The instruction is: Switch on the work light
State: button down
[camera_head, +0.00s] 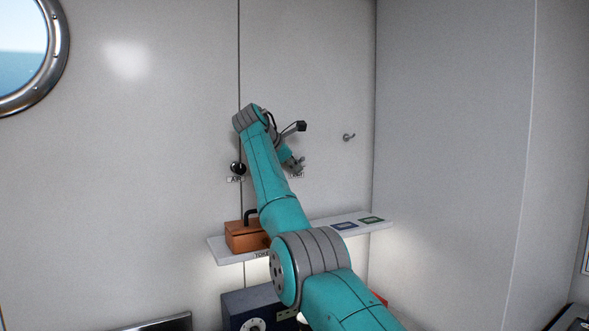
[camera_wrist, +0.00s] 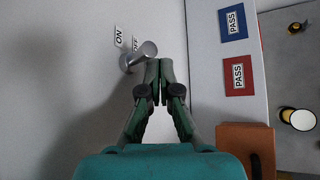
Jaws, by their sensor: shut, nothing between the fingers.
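A grey metal lever (camera_wrist: 139,55) sticks out of the pale wall in the wrist view, beside an ON label (camera_wrist: 119,36) and a partly covered OFF label (camera_wrist: 136,42). My gripper (camera_wrist: 159,63) is shut and empty, its fingertips right next to the lever's free end. I cannot tell whether they touch. In the head view my gripper (camera_head: 298,166) is at the wall above the shelf, over a small label (camera_head: 297,175) that it partly hides. The lever cannot be made out there. No lamp clearly identifiable as the work light shows.
A black knob (camera_head: 238,168) sits above an AIR label (camera_head: 235,180). A hook (camera_head: 349,137) is on the wall at right.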

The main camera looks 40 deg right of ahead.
jog(key=shift+r, duration=0.75)
jog(key=shift+r, duration=0.1)
jog(key=v, duration=1.1)
jog(key=shift+a, duration=0.4)
jog(key=shift+f, duration=0.25)
